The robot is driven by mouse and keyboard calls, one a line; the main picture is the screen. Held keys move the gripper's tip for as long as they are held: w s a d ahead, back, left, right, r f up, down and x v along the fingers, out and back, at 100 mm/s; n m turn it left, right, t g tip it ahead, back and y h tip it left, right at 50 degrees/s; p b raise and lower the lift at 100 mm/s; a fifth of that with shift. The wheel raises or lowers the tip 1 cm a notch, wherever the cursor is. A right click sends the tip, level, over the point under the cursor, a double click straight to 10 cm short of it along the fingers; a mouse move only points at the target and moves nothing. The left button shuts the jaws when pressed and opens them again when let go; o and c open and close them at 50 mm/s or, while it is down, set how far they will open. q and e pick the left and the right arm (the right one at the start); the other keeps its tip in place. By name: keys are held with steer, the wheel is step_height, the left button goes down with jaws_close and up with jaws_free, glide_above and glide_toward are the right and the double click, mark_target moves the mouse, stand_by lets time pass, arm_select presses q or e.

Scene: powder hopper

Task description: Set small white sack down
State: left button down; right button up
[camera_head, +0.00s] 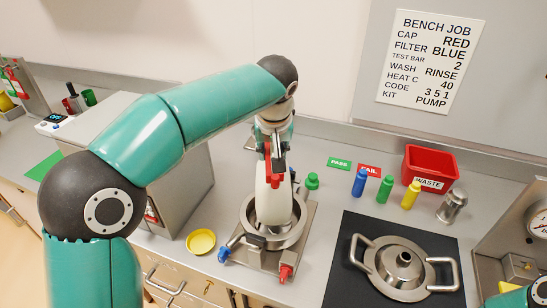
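The small white sack (272,203) hangs upright under my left gripper (274,178). My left arm comes in from the left and reaches down over the bench, and its gripper looks shut on the top of the sack. The sack's lower end is over or inside the round steel hopper (298,238); I cannot tell whether it touches the bottom. The gripper hides part of the sack's top. Only a bit of my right arm shows at the lower right corner, and its gripper is out of view.
A yellow dish (201,242) lies left of the hopper. Blue, green and yellow bottles (384,190) stand right of it, before a red waste bin (430,165). A steel lid with handles (404,268) lies on a black mat (345,285). A grey box (185,195) stands left.

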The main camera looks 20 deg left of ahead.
arm_select(q)
steer(key=shift+f, duration=0.85)
steer(key=shift+f, duration=0.1)
steer(key=c, duration=0.8)
jaws_free()
steer(key=shift+o, duration=0.2)
